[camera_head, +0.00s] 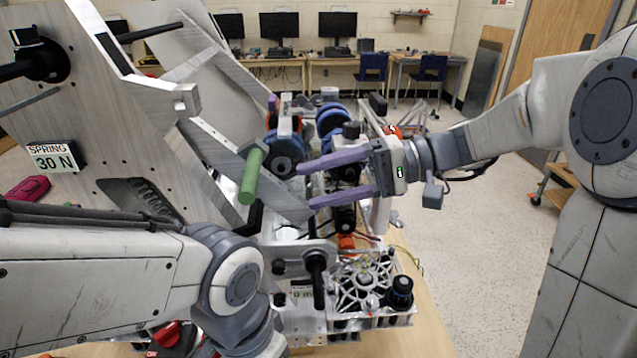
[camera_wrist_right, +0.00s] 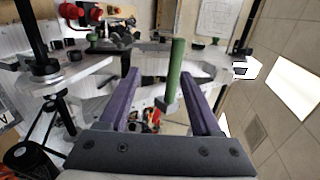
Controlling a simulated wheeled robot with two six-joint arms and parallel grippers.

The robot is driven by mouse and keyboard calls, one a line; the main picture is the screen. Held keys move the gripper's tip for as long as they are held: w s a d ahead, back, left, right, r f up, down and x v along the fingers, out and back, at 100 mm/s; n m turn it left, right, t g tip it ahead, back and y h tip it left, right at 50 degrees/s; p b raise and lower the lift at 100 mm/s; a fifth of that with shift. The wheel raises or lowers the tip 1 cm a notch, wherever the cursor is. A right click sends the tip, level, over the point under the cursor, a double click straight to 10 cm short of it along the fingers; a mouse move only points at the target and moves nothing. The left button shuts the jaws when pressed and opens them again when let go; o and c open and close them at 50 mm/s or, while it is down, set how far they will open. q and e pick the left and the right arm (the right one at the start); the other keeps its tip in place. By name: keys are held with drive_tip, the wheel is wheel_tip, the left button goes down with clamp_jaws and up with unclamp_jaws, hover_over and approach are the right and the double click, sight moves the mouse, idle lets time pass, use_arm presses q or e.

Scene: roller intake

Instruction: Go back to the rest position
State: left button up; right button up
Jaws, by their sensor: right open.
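My right gripper (camera_head: 304,187) reaches in from the right over the machine, with its two purple fingers apart and nothing between them. A green cylindrical handle (camera_head: 251,177) on a grey bracket stands just left of the fingertips, apart from them in the head view. In the right wrist view the green handle (camera_wrist_right: 175,72) shows beyond the open fingers (camera_wrist_right: 160,85), nearer the right one. My left arm crosses the lower left of the head view; its wrist shows, but its gripper is out of frame.
Metal side plates (camera_head: 110,120) with a "SPRING 30 N" label (camera_head: 53,157) fill the left. Blue rollers (camera_head: 332,118) and a fan-like module (camera_head: 362,285) crowd the middle. The machine sits on a wooden table (camera_head: 425,315). Open floor (camera_head: 490,225) lies to the right.

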drive_tip(key=s+d+f+m+h, duration=0.1)
drive_tip(key=s+d+f+h, duration=0.15)
drive_tip(key=f, duration=0.35)
drive_tip(key=s+d+f+h, duration=0.1)
drive_tip(key=f+h, duration=0.3)
drive_tip(key=f, duration=0.2)
drive_tip(key=s+d+f+m+h, duration=0.1)
drive_tip(key=s+d+f+h, duration=0.15)
drive_tip(key=f, duration=0.35)
drive_tip(key=w+d+f+n+t+h, duration=0.1)
drive_tip(key=d+f+n+t+h, duration=0.15)
drive_tip(key=d+f+h, duration=0.45)
drive_tip(key=s+a+r+n+g+y, duration=0.1)
drive_tip(key=s+a+r+n+g, duration=0.1)
drive_tip(key=s+a+r+n, duration=0.5)
drive_tip(key=s+a, duration=0.5)
drive_tip(key=s, duration=0.1)
drive_tip(key=shift+s+a+r+y+p, duration=0.2)
drive_tip(key=shift+s+y+p, duration=0.1)
drive_tip(key=shift+y+p, duration=0.1)
drive_tip(key=shift+g, duration=0.25)
